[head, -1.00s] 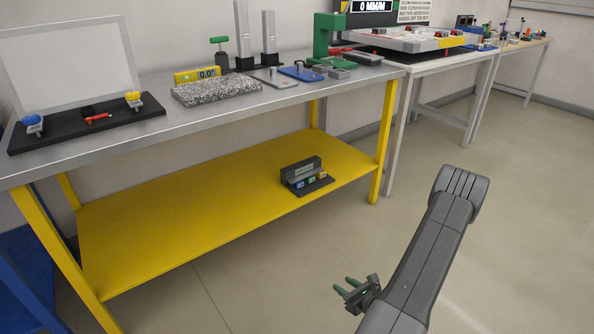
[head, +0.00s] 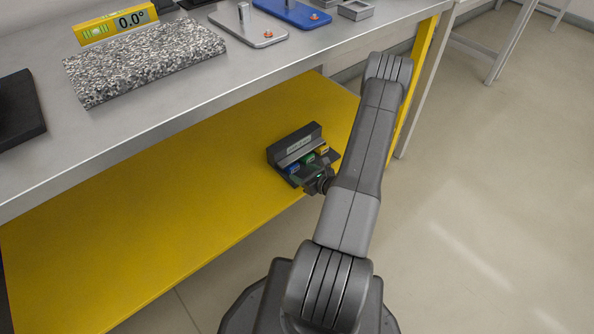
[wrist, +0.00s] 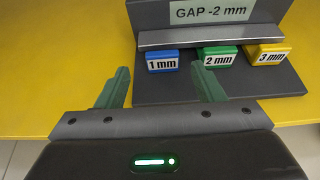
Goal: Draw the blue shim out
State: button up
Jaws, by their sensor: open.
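The blue shim (wrist: 162,61), marked 1 mm, sits in the slot of a dark gap block (wrist: 215,88) on the yellow lower shelf. Its front end sticks out below a grey bar. It also shows in the head view (head: 293,168). My gripper (wrist: 160,90) is open and empty, with its two green fingers apart. The fingertips are in front of the block, roughly in line with the blue shim and short of it. In the head view my gripper (head: 308,178) is at the block's front edge, partly covering it.
A green 2 mm shim (wrist: 218,56) and a yellow 3 mm shim (wrist: 269,54) sit to the right of the blue one. The steel bench top (head: 210,105) overhangs the yellow shelf (head: 140,255). The shelf left of the block is clear.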

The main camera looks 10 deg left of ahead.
aim_at(295, 167)
jog(key=shift+x, duration=2.25)
jog(key=shift+w+r, duration=0.15)
jog(key=shift+r, duration=0.05)
grip_shut()
jog(key=shift+s+d+b, duration=0.35)
jog(key=shift+s+d, duration=0.4)
jog(key=shift+d, duration=0.2)
jog(key=shift+s+d+b, duration=0.3)
jog(key=shift+s+d, duration=0.45)
jog(key=shift+d, duration=0.25)
grip_release()
jog(key=shift+d, duration=0.1)
jog(key=shift+d, duration=0.1)
